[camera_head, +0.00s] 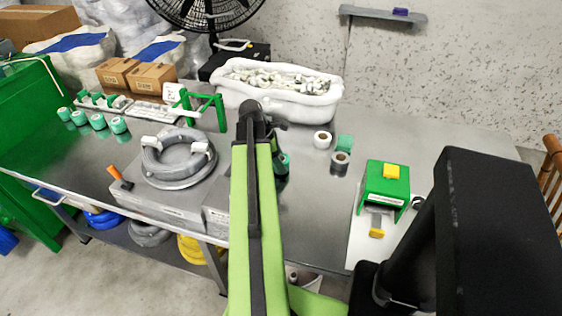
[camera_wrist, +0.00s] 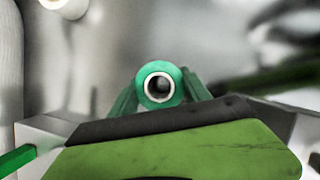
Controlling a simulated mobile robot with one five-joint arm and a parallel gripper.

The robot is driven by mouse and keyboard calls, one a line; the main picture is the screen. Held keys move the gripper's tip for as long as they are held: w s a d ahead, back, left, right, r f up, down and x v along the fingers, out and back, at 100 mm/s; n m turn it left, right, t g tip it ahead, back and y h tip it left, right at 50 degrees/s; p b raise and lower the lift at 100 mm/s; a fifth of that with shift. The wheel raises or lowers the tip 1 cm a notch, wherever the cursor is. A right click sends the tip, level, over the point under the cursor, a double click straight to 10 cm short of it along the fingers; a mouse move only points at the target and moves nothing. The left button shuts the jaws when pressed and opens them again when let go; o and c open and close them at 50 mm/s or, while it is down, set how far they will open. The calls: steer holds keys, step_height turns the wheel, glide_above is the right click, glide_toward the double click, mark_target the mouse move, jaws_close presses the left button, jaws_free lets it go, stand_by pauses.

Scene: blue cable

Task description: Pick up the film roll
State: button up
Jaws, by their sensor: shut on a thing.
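A green film roll (camera_wrist: 158,72) with a white core faces the camera in the wrist view. My gripper (camera_wrist: 160,90) has its green fingers on either side of it and is shut on it. In the head view, my arm hides most of the gripper, and a green roll (camera_head: 283,162) partly shows just right of the arm, over the steel table. I cannot tell if the roll touches the table.
A white roll (camera_head: 322,139), a green roll (camera_head: 345,142) and a grey roll (camera_head: 340,160) stand to the right. A green dispenser (camera_head: 386,183) is further right. A white bin (camera_head: 277,92) is behind. A grey cable coil (camera_head: 179,160) lies left.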

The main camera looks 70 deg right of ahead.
step_height(320, 180, up, 10)
steer(key=f+p, duration=0.1)
steer(key=p, duration=0.8)
steer(key=w+d+r+n+t+h+p, duration=0.1)
steer(key=w+d+r+n+p, duration=0.25)
steer(key=w+d, duration=0.35)
steer(key=w+d+r+n+h+p, duration=0.1)
steer(key=w+d+r+n+p, duration=0.3)
steer(key=w, duration=0.5)
steer(key=shift+m, duration=0.75)
steer(key=f+b, duration=0.6)
steer(key=b, duration=0.1)
steer(key=shift+w+d, duration=0.1)
steer(key=shift+d, duration=0.2)
steer(key=shift+f, duration=0.1)
steer(key=shift+f+b, duration=0.45)
steer(key=shift+f, duration=0.1)
steer(key=shift+f+b, duration=0.6)
steer(key=shift+b, duration=0.1)
